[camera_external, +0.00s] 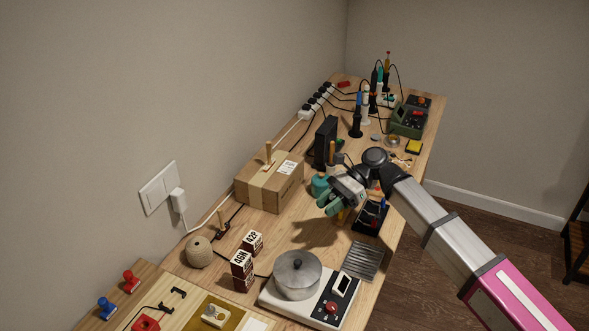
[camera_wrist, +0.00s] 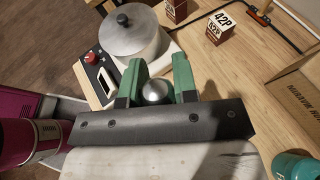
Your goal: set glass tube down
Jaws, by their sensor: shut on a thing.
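My gripper (camera_external: 329,207) hangs above the middle of the workbench, between the cardboard box and the pot, with its green fingers pointing down and left. In the wrist view my gripper (camera_wrist: 158,80) is shut on the glass tube (camera_wrist: 154,92), which shows as a shiny, silvery rounded end between the fingers. The rest of the tube is hidden by the fingers and the gripper body. In the external view I cannot make out the tube. A shadow falls on the bench below the gripper.
A lidded metal pot (camera_external: 297,274) stands on a white hot plate (camera_external: 322,317) at the front. Labelled small boxes (camera_external: 242,270) stand left of it. A ribbed metal tray (camera_external: 363,261) lies right. A cardboard box (camera_external: 268,187) and teal jar (camera_external: 320,185) stand behind. Bare wood lies between them.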

